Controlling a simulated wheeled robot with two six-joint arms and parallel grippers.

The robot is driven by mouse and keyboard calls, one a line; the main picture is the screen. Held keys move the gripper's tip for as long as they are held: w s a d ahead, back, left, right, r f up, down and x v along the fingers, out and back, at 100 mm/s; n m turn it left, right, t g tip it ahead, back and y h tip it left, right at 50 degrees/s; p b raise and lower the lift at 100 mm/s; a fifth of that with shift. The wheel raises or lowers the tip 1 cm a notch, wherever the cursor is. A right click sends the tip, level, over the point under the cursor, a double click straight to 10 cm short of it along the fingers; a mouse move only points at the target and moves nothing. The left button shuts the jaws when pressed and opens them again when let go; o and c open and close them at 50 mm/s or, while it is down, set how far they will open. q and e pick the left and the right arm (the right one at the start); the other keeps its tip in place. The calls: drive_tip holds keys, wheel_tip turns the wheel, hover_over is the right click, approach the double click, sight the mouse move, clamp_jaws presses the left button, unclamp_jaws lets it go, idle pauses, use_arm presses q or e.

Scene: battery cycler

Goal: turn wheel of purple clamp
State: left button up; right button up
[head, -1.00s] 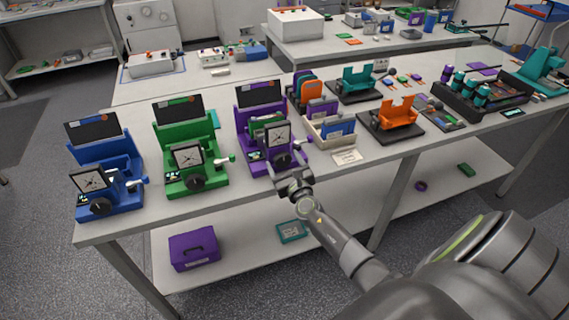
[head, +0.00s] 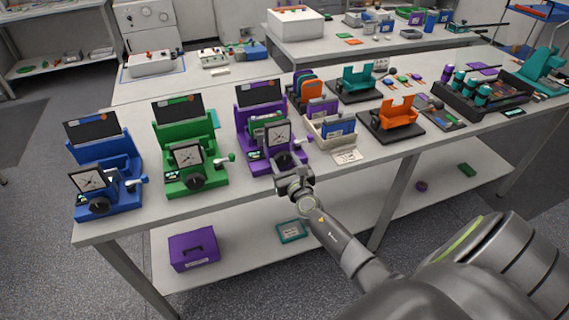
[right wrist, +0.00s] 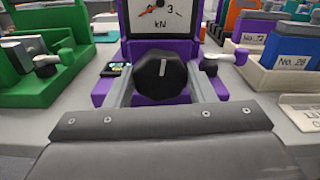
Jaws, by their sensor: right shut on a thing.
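The purple clamp (head: 248,122) stands near the front edge of the table, with a square gauge dial (head: 277,138) on its front. Its wheel is a black knob (head: 284,160) below the dial. The knob fills the middle of the right wrist view (right wrist: 160,76), with a white mark pointing nearly straight up. My right gripper (head: 290,170) reaches in from the front and is shut on the knob, one finger on each side. The gauge's upper part is cut off in the right wrist view. My left gripper is not in view.
A green clamp (head: 167,178) and a blue clamp (head: 130,158) stand to the left. A small handle (head: 308,141) juts from the purple clamp's right side. A cream bin (head: 318,138) with cells and an orange holder (head: 390,114) are to the right.

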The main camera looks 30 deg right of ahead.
drive_tip(key=m+b, duration=0.2)
drive_tip(key=m, duration=0.3)
drive_tip(key=shift+d+f, duration=0.1)
drive_tip(key=shift+f, duration=0.05)
drive_tip(key=m+b, duration=0.2)
drive_tip(key=m, duration=0.4)
drive_tip(key=m+b, duration=0.2)
drive_tip(key=m, duration=0.2)
drive_tip(key=shift+f, duration=0.1)
drive_tip(key=m+b, duration=0.2)
drive_tip(key=m, duration=0.3)
drive_tip(key=shift+f, duration=0.1)
drive_tip(key=m+b, duration=0.3)
drive_tip(key=m, duration=0.2)
drive_tip(key=m+b, duration=0.2)
drive_tip(key=m, duration=0.3)
drive_tip(key=shift+f+b, duration=0.1)
drive_tip(key=shift+b, duration=0.3)
drive_tip(key=m+b, duration=0.2)
drive_tip(key=m, duration=0.3)
drive_tip(key=m+b, duration=0.1)
drive_tip(key=m, duration=0.4)
drive_tip(key=shift+m, duration=0.3)
